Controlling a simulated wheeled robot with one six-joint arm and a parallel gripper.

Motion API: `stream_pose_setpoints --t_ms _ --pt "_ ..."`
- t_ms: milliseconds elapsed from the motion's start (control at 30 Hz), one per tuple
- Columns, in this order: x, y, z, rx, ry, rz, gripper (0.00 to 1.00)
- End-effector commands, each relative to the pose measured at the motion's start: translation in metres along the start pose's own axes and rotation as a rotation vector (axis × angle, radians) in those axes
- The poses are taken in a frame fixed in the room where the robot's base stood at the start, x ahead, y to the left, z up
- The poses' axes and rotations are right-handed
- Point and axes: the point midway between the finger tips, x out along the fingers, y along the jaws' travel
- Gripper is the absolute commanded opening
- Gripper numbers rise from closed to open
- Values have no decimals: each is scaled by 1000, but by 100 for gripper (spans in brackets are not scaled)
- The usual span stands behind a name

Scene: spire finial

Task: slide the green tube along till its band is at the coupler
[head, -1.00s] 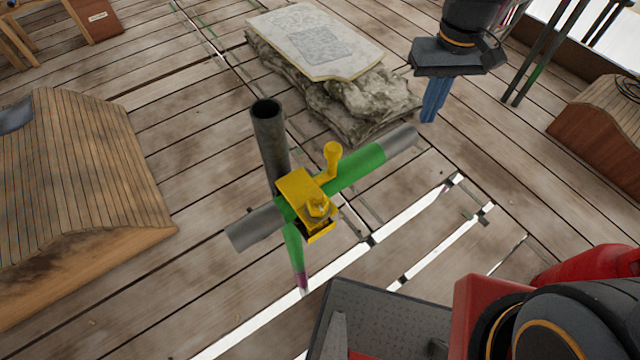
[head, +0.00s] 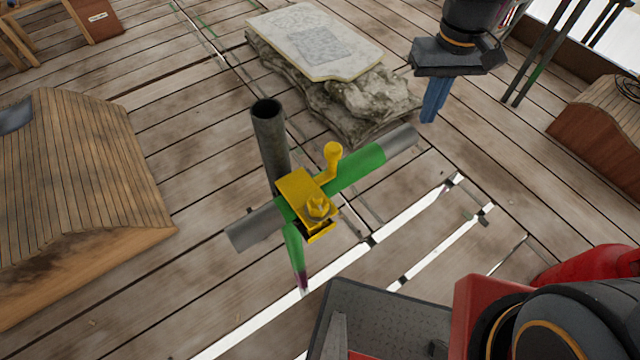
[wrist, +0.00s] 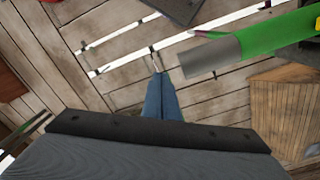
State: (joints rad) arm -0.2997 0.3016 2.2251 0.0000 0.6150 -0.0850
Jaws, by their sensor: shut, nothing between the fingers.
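The green tube (head: 357,170) lies slanting through the yellow coupler (head: 307,194), with bare grey ends on both sides. Its upper right grey end (head: 400,139) is nearest my gripper. In the wrist view the green tube (wrist: 275,32) comes in from the right, its grey end pointing at my fingers. My gripper (head: 430,118) hangs fingers down just beyond that end, apart from it in the picture. The blue fingers (wrist: 159,85) are shut together and empty. I cannot make out a separate band on the slanting tube; the coupler hides part of it.
A grey upright pipe (head: 269,140) rises behind the coupler. Below it a green piece (head: 294,248) ends in purple. A stone slab (head: 320,45) on rock stands behind, and a shingled wooden roof piece (head: 75,185) at left. Plank floor with open gaps lies around.

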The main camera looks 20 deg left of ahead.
Motion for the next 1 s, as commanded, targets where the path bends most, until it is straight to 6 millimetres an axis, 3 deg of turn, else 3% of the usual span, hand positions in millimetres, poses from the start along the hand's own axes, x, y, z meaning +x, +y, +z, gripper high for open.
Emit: stream_pose_setpoints --t_ms 567,1000 --pt "0 0 0 0 0 0 0" --pt "14 0 0 0 0 0 0"
